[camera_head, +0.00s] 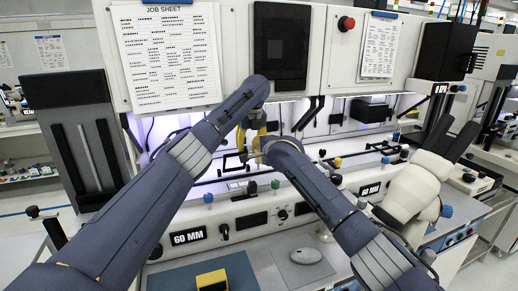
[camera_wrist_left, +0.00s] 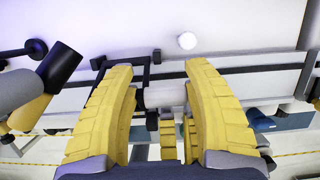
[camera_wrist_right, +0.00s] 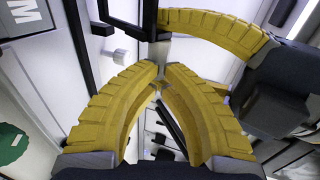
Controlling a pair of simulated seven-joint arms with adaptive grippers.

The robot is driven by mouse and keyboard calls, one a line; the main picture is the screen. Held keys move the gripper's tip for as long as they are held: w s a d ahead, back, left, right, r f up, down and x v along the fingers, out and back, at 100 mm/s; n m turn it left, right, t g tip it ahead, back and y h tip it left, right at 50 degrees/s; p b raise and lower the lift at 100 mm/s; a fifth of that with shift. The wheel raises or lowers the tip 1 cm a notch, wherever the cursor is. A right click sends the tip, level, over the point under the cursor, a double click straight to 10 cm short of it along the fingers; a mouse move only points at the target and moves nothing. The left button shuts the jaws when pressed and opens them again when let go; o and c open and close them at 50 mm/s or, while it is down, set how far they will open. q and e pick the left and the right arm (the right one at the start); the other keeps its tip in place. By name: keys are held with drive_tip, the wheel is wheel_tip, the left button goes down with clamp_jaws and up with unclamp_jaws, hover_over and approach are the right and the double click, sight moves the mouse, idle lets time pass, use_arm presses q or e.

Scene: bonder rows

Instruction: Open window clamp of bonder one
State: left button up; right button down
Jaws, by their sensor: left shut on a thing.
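My left gripper (camera_head: 254,128) reaches down in front of the lit bonder (camera_head: 250,212). In the left wrist view its yellow fingers (camera_wrist_left: 160,88) are closed around a pale cylindrical piece (camera_wrist_left: 165,97). My right gripper (camera_head: 257,147) is just below it; in the right wrist view its fingertips (camera_wrist_right: 162,73) meet, just below a grey post, and whether they touch it is unclear. A finger of the left gripper crosses above them. A thin black frame, perhaps the window clamp, shows beside the grippers (camera_head: 234,161) and in the left wrist view (camera_wrist_left: 130,72). The grippers partly hide the clamp area.
The bonder's front has several coloured knobs and a 60 MM label (camera_head: 189,237). Below are a yellow block (camera_head: 212,281) on a blue mat and a grey mouse (camera_head: 306,255). A white microscope-like part (camera_head: 410,200) stands right. A job sheet (camera_head: 166,55) hangs above.

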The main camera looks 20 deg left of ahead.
use_arm(q)
drive_tip(key=shift+w+d, duration=0.15)
drive_tip(key=shift+d, duration=0.4)
drive_tip(key=o, duration=1.4)
drive_tip(key=shift+w+d+f, duration=0.1)
drive_tip(key=shift+w+d, duration=0.05)
drive_tip(key=shift+d, duration=0.05)
use_arm(e)
drive_tip(key=shift+w+r, duration=0.1)
drive_tip(key=shift+w, duration=0.4)
use_arm(q)
drive_tip(key=shift+a, duration=0.15)
use_arm(e)
drive_tip(key=shift+a, duration=0.2)
use_arm(q)
drive_tip(key=shift+r, duration=0.2)
